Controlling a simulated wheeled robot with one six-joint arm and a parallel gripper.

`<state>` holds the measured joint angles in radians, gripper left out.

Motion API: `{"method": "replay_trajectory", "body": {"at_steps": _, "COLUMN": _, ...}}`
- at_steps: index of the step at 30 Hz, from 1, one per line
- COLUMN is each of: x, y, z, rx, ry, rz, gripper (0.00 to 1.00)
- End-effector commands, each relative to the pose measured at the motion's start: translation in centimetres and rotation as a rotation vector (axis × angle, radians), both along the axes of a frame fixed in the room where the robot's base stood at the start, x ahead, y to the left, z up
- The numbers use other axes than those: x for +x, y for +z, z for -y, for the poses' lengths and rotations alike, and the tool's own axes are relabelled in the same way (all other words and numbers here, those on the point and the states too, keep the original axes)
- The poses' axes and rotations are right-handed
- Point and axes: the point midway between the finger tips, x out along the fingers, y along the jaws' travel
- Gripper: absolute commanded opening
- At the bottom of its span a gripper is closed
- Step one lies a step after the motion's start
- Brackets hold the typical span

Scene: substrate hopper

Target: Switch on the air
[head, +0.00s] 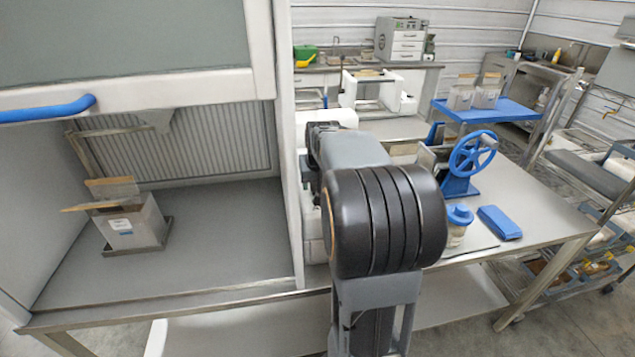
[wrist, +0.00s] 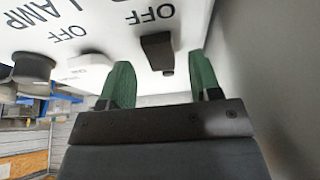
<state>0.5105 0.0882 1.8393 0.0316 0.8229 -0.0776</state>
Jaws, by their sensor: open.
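In the wrist view, a white control panel (wrist: 105,30) carries a row of controls with black lettering. A dark tapered switch (wrist: 157,47) has OFF printed by it; the label beyond OFF is cut off at the picture's edge. My gripper (wrist: 161,77) has green fingers, apart and empty, pointing at the panel. The dark switch shows between the fingertips, and they are not closed on it; how far off they are I cannot tell. A white knob (wrist: 88,68) marked LAMP and OFF is left of the fingers. In the head view my arm hides the gripper and panel.
A dark round knob (wrist: 32,67) is at the panel's left. In the head view, a hood (head: 200,235) stands left, with a box (head: 130,225) inside. The bench (head: 530,215) on the right bears a blue handwheel (head: 472,153) and a blue-lidded jar (head: 458,225).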

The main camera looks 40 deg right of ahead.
Motion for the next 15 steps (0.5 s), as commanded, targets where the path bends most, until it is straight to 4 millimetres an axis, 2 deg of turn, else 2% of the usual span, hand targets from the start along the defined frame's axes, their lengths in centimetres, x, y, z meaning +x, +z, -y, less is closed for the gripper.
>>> {"method": "replay_trajectory", "body": {"at_steps": 6, "x": 0.37, "y": -1.04, "z": 0.17, "rx": 0.0, "ry": 0.0, "rz": 0.0, "gripper": 0.57}}
{"method": "replay_trajectory", "body": {"at_steps": 15, "x": 0.42, "y": -1.15, "z": 0.19, "rx": 0.0, "ry": 0.0, "rz": 0.001, "gripper": 0.57}}
